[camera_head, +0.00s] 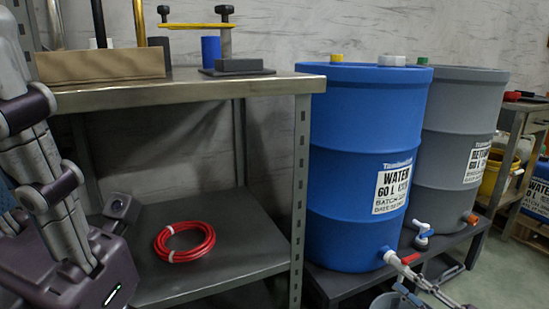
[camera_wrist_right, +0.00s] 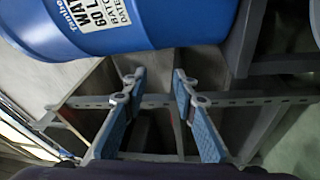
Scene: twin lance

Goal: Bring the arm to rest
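My right gripper (camera_head: 424,284) is low at the bottom right of the head view, in front of the dark stand below the blue barrel. In the right wrist view its two blue-padded fingers (camera_wrist_right: 156,84) are apart, with nothing between them. The blue barrel (camera_wrist_right: 180,22) lies across the top of that view, beyond the fingertips. My left arm (camera_head: 60,190) comes in at the left edge of the head view, folded upright beside the metal shelf. The left gripper's fingers cannot be made out.
The blue water barrel (camera_head: 355,130) and a grey barrel (camera_head: 460,125) stand on a dark low stand (camera_head: 350,283). A white and red tap (camera_head: 398,260) juts out near my right gripper. A metal shelf (camera_head: 230,85) holds a red hose coil (camera_head: 185,242) on its lower level.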

